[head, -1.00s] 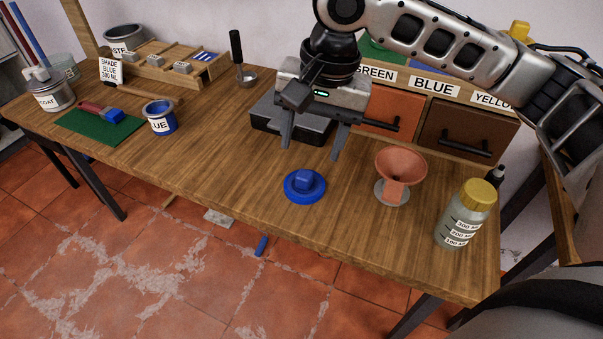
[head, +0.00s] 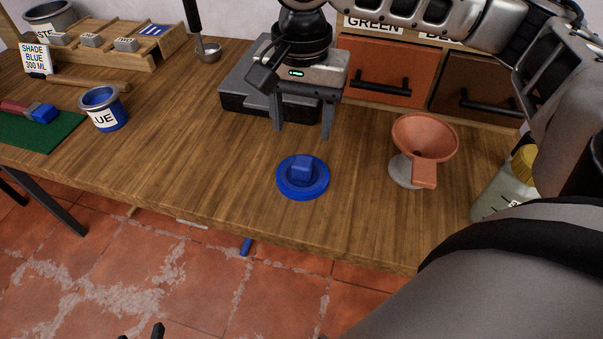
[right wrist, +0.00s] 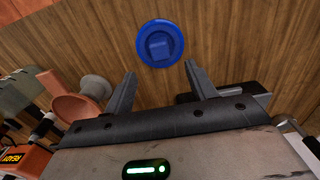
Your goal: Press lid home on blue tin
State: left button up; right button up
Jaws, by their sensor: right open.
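The blue lid (head: 302,177) lies flat on the wooden bench near its front edge, its square knob up. It also shows in the right wrist view (right wrist: 161,44), beyond and between the fingertips. The blue tin (head: 104,109) stands upright and open at the left, well apart from the lid, its label partly readable. My right gripper (head: 302,133) is open and empty above the bench, a little behind the lid; its two fingers (right wrist: 160,82) point toward the lid without touching it. At the bottom edge of the head view, dark tips (head: 150,333) show, possibly my left gripper.
A black-and-grey scale (head: 250,88) sits behind my right gripper. A brush (head: 35,112) lies on a green mat (head: 50,135). Bench between tin and lid is clear.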

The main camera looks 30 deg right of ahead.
aim_at(302, 161)
notch_tip(302, 161, down, 10)
jog(key=shift+d+r+b, duration=0.1)
jog(key=shift+b, duration=0.7)
jog(key=c, duration=1)
